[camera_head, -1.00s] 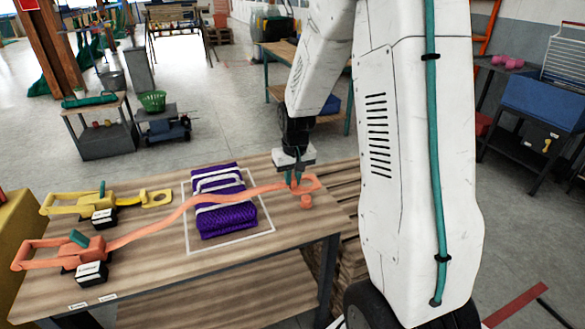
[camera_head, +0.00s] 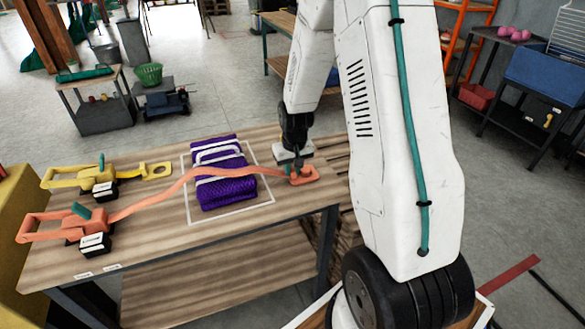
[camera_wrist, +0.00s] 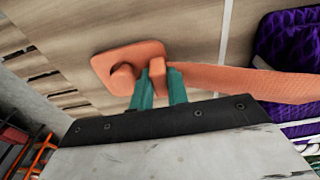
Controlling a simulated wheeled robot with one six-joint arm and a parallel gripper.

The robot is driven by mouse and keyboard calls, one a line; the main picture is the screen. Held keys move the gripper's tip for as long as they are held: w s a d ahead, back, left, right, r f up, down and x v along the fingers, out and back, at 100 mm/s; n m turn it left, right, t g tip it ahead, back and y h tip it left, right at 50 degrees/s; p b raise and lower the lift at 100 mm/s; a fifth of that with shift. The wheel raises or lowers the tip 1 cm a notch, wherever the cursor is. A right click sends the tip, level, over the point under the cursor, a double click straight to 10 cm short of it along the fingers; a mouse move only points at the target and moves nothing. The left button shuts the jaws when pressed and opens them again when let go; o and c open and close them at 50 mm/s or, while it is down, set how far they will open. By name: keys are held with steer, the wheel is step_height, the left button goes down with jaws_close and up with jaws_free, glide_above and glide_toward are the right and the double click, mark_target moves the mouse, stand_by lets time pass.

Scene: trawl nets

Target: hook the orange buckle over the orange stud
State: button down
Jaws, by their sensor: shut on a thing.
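The orange buckle (camera_wrist: 140,52) is a flat rounded frame on the end of an orange strap (camera_wrist: 230,80). In the head view the buckle (camera_head: 309,176) is at the table's right end. My gripper (camera_wrist: 159,77) is shut on the buckle's raised block, with the teal fingers on either side; it also shows in the head view (camera_head: 296,167). The orange stud (camera_wrist: 122,78) is a round knob within the buckle's outline in the wrist view. The buckle appears low around it; I cannot tell whether it rests fully down. The stud is hard to make out in the head view.
The orange strap runs over a purple bundle (camera_head: 226,192) to an orange ratchet (camera_head: 85,222) at the left. A yellow strap set (camera_head: 95,178) lies behind it. The wooden table (camera_head: 180,250) is bare along its front.

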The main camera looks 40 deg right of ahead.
steer(key=c, duration=1.3)
jaws_free()
steer(key=r, duration=0.5)
steer(key=s+r, duration=0.1)
steer(key=r, duration=0.1)
steer(key=shift+a+r, duration=0.15)
steer(key=shift+r, duration=0.2)
steer(key=s+a+r+n, duration=0.1)
steer(key=s+a+r, duration=0.4)
steer(key=s, duration=0.3)
steer(key=s+a+r+n, duration=0.1)
steer(key=s+a+r, duration=0.5)
steer(key=s+r, duration=0.2)
steer(key=s+a+r+n, duration=0.1)
steer(key=s+a+r, duration=0.4)
steer(key=s, duration=0.5)
steer(key=shift+s+a+r, duration=0.15)
steer(key=shift+a+r, duration=0.05)
steer(key=shift+r, duration=0.7)
